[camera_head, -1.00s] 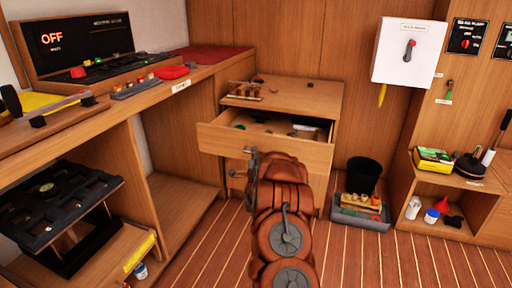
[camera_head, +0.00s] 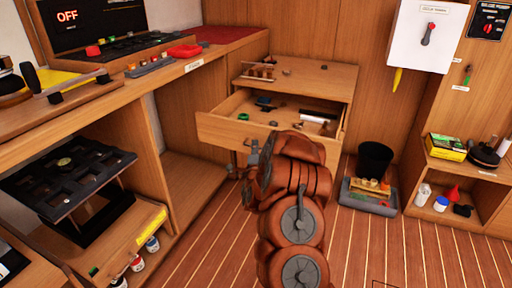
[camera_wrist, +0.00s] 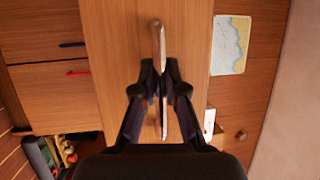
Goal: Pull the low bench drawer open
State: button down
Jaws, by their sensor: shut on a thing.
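The low bench drawer (camera_head: 222,133) stands well open in the head view, with several small items inside. Its wooden front also fills the middle of the wrist view (camera_wrist: 105,45). My gripper (camera_wrist: 160,85) is shut on the drawer's bar handle (camera_wrist: 158,40), which stands out from the front panel. In the head view my gripper (camera_head: 256,157) is at the drawer front, and my brown arm hides the right part of that front and most of the handle.
A low bench top (camera_head: 305,78) with a small rack stands above the drawer. A black bin (camera_head: 374,160) and a grey tray (camera_head: 357,200) of items stand on the floor to the right. A long workbench (camera_head: 150,92) runs along the left. Striped floor (camera_head: 200,250) in front is clear.

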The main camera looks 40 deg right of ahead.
jog(key=c, duration=1.2)
grip_release()
jog(key=v, duration=0.7)
jog(key=shift+s+a, duration=0.2)
